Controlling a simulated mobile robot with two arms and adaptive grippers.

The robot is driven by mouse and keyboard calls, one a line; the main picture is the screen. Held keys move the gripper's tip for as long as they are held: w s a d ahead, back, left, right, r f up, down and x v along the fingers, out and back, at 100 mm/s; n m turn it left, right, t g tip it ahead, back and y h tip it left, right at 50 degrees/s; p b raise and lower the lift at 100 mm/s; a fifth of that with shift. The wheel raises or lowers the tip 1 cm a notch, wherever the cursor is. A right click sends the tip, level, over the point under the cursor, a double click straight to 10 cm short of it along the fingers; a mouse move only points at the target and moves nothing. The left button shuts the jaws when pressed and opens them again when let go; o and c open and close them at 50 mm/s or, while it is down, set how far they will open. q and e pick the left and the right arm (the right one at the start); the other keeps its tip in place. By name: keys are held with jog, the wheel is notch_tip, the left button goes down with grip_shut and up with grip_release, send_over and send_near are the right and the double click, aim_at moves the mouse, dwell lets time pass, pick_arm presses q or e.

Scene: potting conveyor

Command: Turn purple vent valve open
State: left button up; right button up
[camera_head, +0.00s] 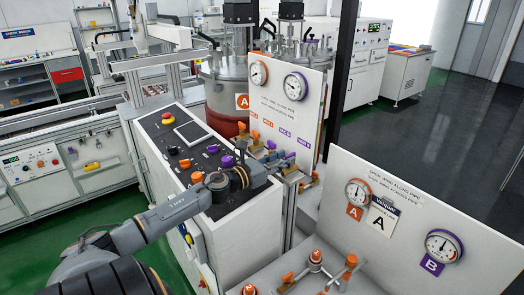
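Purple valve handles (290,155) sit in a row with orange ones at the foot of the gauge board, in the middle of the head view. Which purple handle is the vent valve is too small to tell. My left gripper (273,170) reaches in from the left over the control cabinet, with its tip close to this valve row. Its fingers are small and mixed with the fittings behind them. I cannot tell whether they touch a handle, or whether they are open or shut. My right gripper is not in view.
The gauge board (285,108) stands behind the valves. The control cabinet (155,150), with several knobs, lies under my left arm. A second gauge panel (405,215) and more orange valves (315,257) are at front right. A metal tank (225,85) stands behind.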

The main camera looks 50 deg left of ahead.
pick_arm(q)
jog(key=s, duration=1)
jog(key=shift+a, duration=0.4)
